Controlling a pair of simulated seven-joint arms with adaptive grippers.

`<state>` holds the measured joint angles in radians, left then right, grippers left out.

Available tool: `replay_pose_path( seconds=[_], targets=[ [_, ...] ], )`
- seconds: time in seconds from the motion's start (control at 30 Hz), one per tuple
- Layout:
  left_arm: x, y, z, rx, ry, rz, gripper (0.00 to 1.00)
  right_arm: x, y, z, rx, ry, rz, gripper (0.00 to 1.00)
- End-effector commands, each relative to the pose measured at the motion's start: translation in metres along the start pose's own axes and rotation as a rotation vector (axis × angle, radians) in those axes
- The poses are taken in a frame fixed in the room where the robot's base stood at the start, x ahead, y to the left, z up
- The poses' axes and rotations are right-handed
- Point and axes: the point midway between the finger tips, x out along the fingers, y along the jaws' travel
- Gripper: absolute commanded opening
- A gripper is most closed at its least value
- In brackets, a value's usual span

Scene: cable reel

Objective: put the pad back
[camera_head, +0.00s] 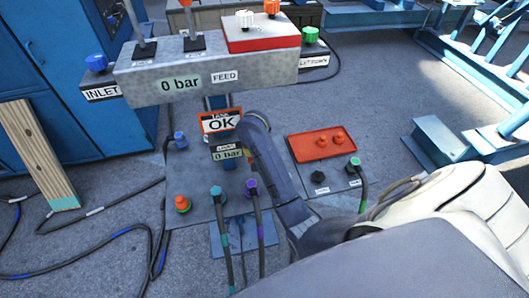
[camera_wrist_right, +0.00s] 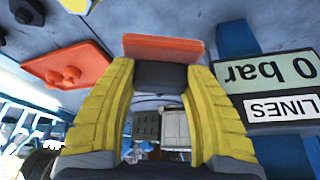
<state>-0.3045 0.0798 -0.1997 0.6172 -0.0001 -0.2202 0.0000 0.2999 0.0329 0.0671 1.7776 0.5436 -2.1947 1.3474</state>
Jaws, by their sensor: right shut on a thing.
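The pad (camera_head: 221,122), an orange-red framed plate whose face reads "TANK OK", is upright in front of a narrow blue post (camera_head: 215,102), just above a "LINES 0 bar" label (camera_head: 227,153). My right gripper is shut on it; in the right wrist view the yellow fingers (camera_wrist_right: 165,75) grip a dark block at the back of the orange pad (camera_wrist_right: 162,47). In the head view my right forearm hides most of this gripper. I cannot tell whether the pad touches the post. My left gripper is not in view.
A grey manifold (camera_head: 205,72) with "0 bar FEED" stands behind the pad. A red plate with two knobs (camera_head: 321,143) is at right, near my arm. Hoses with teal (camera_head: 216,192) and purple ends (camera_head: 251,186) rise in front. A wooden plank (camera_head: 35,150) leans at left.

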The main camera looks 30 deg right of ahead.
Motion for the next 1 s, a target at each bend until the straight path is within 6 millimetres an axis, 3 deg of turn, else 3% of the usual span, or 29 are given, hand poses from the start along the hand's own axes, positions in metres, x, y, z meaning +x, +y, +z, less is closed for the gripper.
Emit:
replay_pose_path(
  seconds=[0.1, 0.47, 0.5, 0.8, 1.0],
  targets=[
    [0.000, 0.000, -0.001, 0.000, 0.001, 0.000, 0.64, 0.010, 0.002, -0.028, 0.000, 0.003, 0.004, 0.24],
    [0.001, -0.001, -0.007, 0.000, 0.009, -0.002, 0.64, 0.038, 0.002, -0.096, 0.003, 0.002, 0.003, 0.24],
    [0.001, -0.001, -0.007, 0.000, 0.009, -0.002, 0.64, 0.049, 0.002, -0.086, -0.002, -0.003, 0.006, 0.24],
    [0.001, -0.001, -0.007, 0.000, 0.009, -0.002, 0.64, 0.097, 0.001, -0.066, 0.000, -0.001, 0.002, 0.24],
    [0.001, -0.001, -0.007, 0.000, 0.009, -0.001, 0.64, 0.113, 0.001, -0.059, 0.000, -0.001, 0.001, 0.24]
  ],
)
